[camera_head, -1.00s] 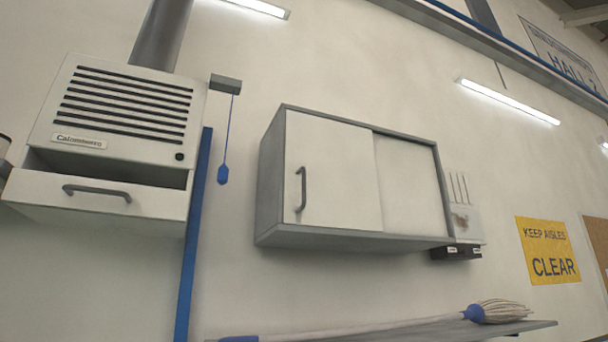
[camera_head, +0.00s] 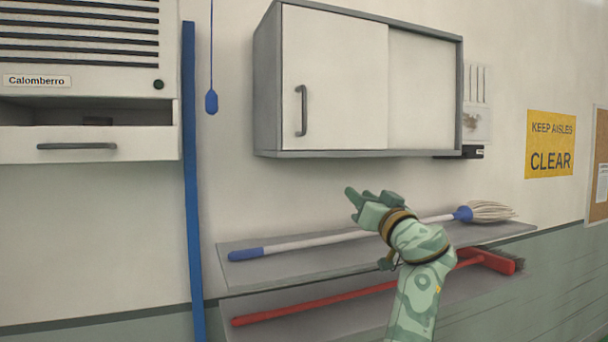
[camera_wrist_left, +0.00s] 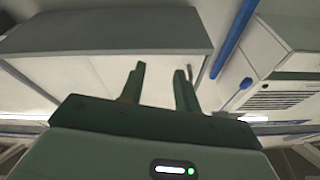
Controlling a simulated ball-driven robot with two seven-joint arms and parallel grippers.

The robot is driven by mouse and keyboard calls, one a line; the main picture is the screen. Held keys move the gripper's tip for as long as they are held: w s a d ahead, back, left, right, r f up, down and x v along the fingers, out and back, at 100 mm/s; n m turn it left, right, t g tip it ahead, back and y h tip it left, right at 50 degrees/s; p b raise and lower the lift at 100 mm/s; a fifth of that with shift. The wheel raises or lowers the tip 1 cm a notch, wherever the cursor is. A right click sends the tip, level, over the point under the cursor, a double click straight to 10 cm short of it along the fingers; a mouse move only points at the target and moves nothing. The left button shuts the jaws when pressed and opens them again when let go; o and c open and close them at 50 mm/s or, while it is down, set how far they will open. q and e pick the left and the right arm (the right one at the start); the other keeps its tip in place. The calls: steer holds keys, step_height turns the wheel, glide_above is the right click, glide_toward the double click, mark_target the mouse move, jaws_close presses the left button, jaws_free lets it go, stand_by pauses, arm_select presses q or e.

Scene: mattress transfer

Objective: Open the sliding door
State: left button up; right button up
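A grey wall cabinet (camera_head: 267,80) has a white sliding door (camera_head: 345,80) in front on its left half, with a dark vertical handle (camera_head: 301,110). A second white panel (camera_head: 424,95) sits behind it on the right half. My left gripper (camera_head: 359,193) is below the cabinet, right of the handle and apart from it. In the left wrist view, my left gripper (camera_wrist_left: 160,68) has its two fingers apart with nothing between them. The cabinet (camera_wrist_left: 110,35) and the handle (camera_wrist_left: 190,73) show beyond the fingers, the handle by the right finger. My right gripper is not in view.
A mop (camera_head: 320,239) lies on a shelf (camera_head: 232,252) below the cabinet, with a red broom (camera_head: 315,302) on a lower one. A blue post (camera_head: 192,180), hanging blue pull (camera_head: 211,101) and heater-like unit (camera_head: 85,78) are left. The wall before the cabinet is clear.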

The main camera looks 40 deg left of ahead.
mark_target(305, 127)
arm_select(q)
steer(key=s+r+n+g+y+p, duration=0.2)
steer(key=s+r+n+g+y, duration=0.25)
steer(key=r, duration=0.95)
steer(key=shift+n+t+h, duration=0.25)
steer(key=shift+t+h, duration=0.1)
steer(key=shift+h, duration=0.5)
steer(key=p+x, duration=0.2)
steer(key=x, duration=0.3)
steer(key=p+x, duration=0.2)
steer(key=x, duration=0.3)
steer(key=s+f+p+x, duration=0.1)
steer(key=p+x, duration=0.2)
steer(key=x, duration=0.3)
steer(key=shift+a, duration=0.3)
jaws_close()
